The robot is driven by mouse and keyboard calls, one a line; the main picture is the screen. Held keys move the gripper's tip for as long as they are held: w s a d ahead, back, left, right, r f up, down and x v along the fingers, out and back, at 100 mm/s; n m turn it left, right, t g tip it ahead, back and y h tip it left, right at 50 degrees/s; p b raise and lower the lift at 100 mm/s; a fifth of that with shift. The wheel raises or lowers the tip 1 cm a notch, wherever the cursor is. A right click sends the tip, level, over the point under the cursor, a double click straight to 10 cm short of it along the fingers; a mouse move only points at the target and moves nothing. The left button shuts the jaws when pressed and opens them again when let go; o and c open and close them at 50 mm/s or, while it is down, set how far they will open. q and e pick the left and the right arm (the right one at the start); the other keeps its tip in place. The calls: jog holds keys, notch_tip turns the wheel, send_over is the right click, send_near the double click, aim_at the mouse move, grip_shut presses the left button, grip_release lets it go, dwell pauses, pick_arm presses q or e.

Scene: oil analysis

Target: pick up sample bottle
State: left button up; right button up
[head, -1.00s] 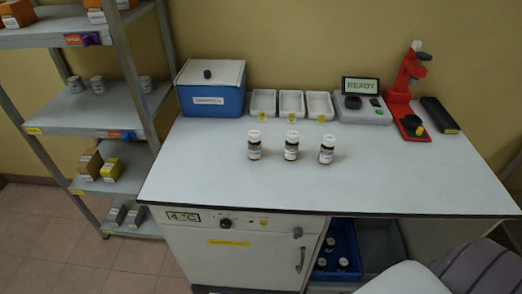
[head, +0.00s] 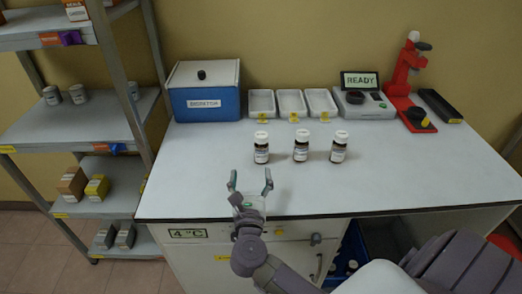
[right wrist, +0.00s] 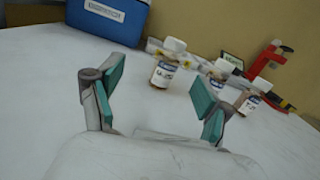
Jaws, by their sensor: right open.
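Three brown sample bottles with white caps and white labels stand upright in a row on the table: the left bottle (head: 261,148), the middle bottle (head: 301,147) and the right bottle (head: 339,147). My right gripper (head: 250,180) is open and empty at the table's front edge, in front of the left bottle and apart from it. In the right wrist view, the gripper (right wrist: 160,95) has its fingers spread wide, with the left bottle (right wrist: 165,72) beyond them, between the two fingers. The other two bottles show farther right there. My left gripper is not in view.
The white table (head: 400,175) is clear around the bottles. Behind them stand a blue box (head: 205,105), three white trays (head: 292,104), a device reading READY (head: 362,106) and a red stand (head: 402,95). A grey shelf (head: 75,125) stands at the left.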

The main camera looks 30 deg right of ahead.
aim_at(260, 148)
jog(key=shift+w+d+f+m+g, duration=0.1)
jog(key=shift+d+f+m+g, duration=0.6)
jog(key=shift+d+m, duration=0.2)
jog(key=p+x, duration=0.1)
jog(key=x, duration=0.6)
jog(key=shift+w+d+r+p, duration=0.1)
jog(key=shift+w+d+p, duration=0.1)
jog(key=shift+d+p, duration=0.15)
jog(key=shift+w+d+r, duration=0.1)
jog(key=shift+w+r, duration=0.05)
jog(key=shift+w, duration=0.05)
jog(key=x, duration=0.1)
jog(key=p+x, duration=0.1)
jog(key=x, duration=0.1)
jog(key=r+x, duration=0.1)
jog(key=shift+d+p, duration=0.3)
jog(key=shift+p, duration=0.1)
jog(key=shift+w+d+f, duration=0.1)
jog(key=shift+w+f, duration=0.05)
jog(key=shift+w, duration=0.05)
jog(key=c, duration=1.3)
